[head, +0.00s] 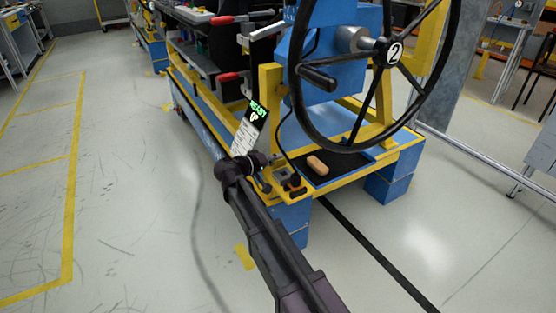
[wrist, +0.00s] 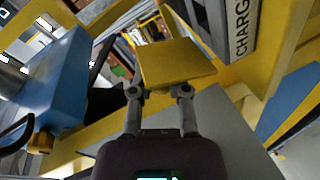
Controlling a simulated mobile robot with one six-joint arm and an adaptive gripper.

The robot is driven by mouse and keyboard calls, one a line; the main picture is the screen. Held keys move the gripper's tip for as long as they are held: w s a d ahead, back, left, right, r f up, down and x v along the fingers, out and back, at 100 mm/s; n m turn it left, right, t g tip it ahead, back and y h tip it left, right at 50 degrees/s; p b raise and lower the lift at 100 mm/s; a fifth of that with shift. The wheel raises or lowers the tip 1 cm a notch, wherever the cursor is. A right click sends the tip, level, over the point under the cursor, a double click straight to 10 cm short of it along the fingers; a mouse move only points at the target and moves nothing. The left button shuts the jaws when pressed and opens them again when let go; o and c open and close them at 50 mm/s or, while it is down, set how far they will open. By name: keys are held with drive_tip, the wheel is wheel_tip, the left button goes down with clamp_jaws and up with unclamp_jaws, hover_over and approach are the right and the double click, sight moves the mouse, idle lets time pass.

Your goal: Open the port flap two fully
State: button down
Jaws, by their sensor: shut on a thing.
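The flap I take for port flap two is a yellow square plate (wrist: 177,62), tilted, just beyond my fingertips in the wrist view. My gripper (wrist: 159,91) has its two fingertips at the plate's near edge and is shut on it. The exact contact is hard to see. In the head view my arm reaches to the front left corner of the blue and yellow module, and the flap cannot be made out there. A grey panel (wrist: 238,30) marked "CHARG", with the rest cut off, stands right of the flap in the wrist view.
A large black handwheel (head: 303,105) marked 2 stands over the module. A tan block (head: 317,165) lies on a dark mat below it. Yellow frame bars (wrist: 285,50) and a blue box (wrist: 45,85) surround my gripper. The floor at left is clear.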

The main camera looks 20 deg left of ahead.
drive_tip(key=c, duration=0.6)
unclamp_jaws()
drive_tip(key=shift+f, duration=0.1)
